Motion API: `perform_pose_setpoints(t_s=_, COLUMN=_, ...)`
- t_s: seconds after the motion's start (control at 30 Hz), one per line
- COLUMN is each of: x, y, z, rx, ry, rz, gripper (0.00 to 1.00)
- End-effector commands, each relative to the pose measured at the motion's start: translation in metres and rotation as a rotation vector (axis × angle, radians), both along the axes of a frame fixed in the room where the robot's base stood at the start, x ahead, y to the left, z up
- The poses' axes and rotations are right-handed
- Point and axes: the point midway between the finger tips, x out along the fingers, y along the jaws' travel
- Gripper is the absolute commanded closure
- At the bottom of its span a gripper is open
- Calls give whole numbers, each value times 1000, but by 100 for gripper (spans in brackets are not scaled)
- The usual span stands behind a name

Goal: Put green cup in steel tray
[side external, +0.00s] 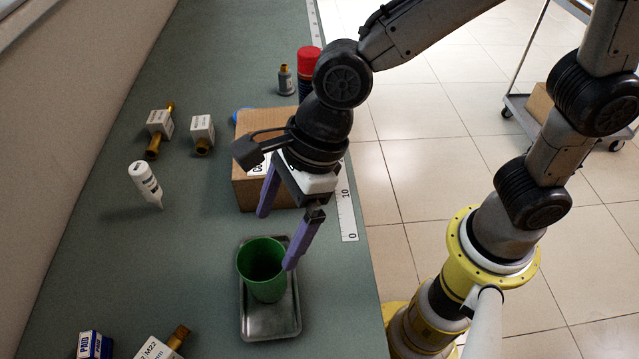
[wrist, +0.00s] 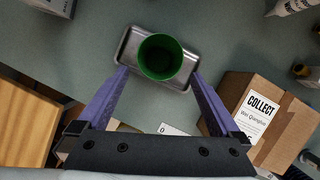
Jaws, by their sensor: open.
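The green cup (side external: 262,270) stands upright in the steel tray (side external: 271,328) near the front of the bench in the side view. In the wrist view the green cup (wrist: 160,57) sits inside the rim of the steel tray (wrist: 128,50), near its middle. My gripper (side external: 275,240) is open and empty, with its two purple fingers apart. It hangs above and behind the cup in the side view. In the wrist view my gripper (wrist: 160,75) has its fingertips on either side of the tray, apart from the cup.
A cardboard box (side external: 246,186) stands right behind the tray, beneath my gripper. A white bottle (side external: 146,184) and brass-fitted boxes (side external: 202,132) lie to the left. A red-capped can (side external: 309,62) stands at the back.

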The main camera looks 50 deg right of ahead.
Motion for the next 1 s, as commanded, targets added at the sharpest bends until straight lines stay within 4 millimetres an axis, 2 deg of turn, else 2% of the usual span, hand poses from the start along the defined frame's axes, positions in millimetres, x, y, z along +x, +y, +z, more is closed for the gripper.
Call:
perform_pose_setpoints(t_s=0.17, x=1, y=-5, z=3, rx=-4, ry=-14, rz=20, gripper=0)
perform_pose_setpoints(t_s=0.27, x=5, y=-21, z=11, rx=-22, ry=-64, rz=94, gripper=0)
perform_pose_setpoints(t_s=0.43, x=10, y=-74, z=33, rx=-104, ry=-226, rz=351, gripper=0)
perform_pose_setpoints(t_s=0.63, x=2, y=-140, z=54, rx=-263, ry=-413, rz=706, gripper=0)
perform_pose_setpoints(t_s=0.8, x=-15, y=-192, z=65, rx=-431, ry=-530, rz=1012, gripper=0)
perform_pose_setpoints(t_s=1.0, x=-45, y=-244, z=70, rx=-644, ry=-598, rz=1374, gripper=0)
